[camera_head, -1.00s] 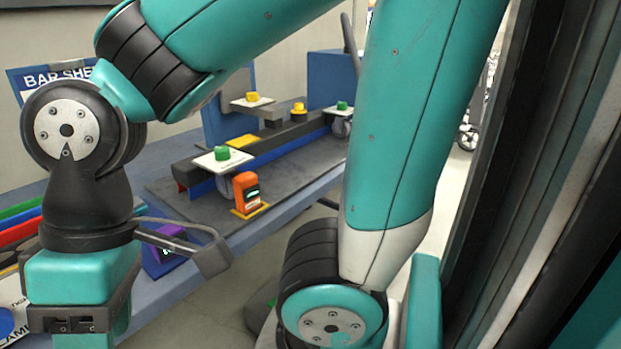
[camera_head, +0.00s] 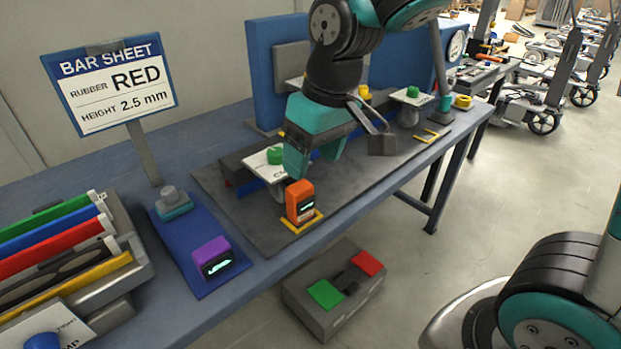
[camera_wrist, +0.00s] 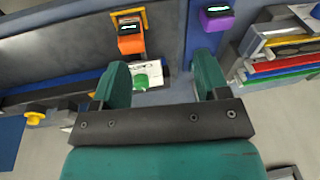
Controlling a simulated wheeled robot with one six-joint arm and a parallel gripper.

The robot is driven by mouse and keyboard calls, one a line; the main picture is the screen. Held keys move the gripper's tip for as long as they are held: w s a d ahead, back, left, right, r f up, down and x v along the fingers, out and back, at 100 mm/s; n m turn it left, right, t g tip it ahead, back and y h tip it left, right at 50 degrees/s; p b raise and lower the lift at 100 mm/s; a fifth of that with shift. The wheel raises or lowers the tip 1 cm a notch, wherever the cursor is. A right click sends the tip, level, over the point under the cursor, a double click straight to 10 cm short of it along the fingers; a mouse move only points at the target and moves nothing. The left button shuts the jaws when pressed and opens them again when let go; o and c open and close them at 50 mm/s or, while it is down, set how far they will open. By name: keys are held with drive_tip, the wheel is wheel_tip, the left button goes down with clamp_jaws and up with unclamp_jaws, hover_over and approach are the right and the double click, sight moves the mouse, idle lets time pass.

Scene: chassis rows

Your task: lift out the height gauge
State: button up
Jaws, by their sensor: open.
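Two small devices with lit displays stand on the bench, and I cannot read on either which is the height gauge. The orange one (camera_head: 300,201) stands upright on a yellow-edged base on the dark plate. The purple one (camera_head: 212,258) sits on a blue mat (camera_head: 190,222). My gripper (camera_head: 312,158) is open and empty, above the plate just behind the orange device. In the wrist view the orange device (camera_wrist: 131,40) lies beyond the left finger and the purple one (camera_wrist: 216,18) beyond the right finger. Neither is between the fingers (camera_wrist: 163,82).
A green knob on a white card (camera_head: 274,156) is close by my gripper. A rack of coloured bars (camera_head: 60,250) stands at the left, below a sign (camera_head: 110,85) reading RED, 2.5 mm. A grey box with green and red pads (camera_head: 335,288) stands on the floor.

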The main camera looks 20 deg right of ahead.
drive_tip(key=m+h+p, duration=0.1)
drive_tip(key=p, duration=0.2)
approach(300, 186)
wheel_tip(300, 186, down, 5)
drive_tip(key=shift+s+a+r, duration=0.1)
drive_tip(key=shift+a+r, duration=0.05)
drive_tip(key=shift+r, duration=0.05)
drive_tip(key=shift+t, duration=0.3)
drive_tip(key=shift+w+a+f+p, duration=0.1)
drive_tip(key=shift+w+f+p, duration=0.1)
drive_tip(key=shift+f, duration=0.75)
drive_tip(key=shift+w+a+f+p, duration=0.1)
drive_tip(key=shift+w+f, duration=0.1)
drive_tip(key=shift+f, duration=0.75)
drive_tip(key=shift+w+a+f+p, duration=0.1)
drive_tip(key=shift+w+f, duration=0.1)
drive_tip(key=shift+f, duration=0.75)
drive_tip(key=c, duration=0.8)
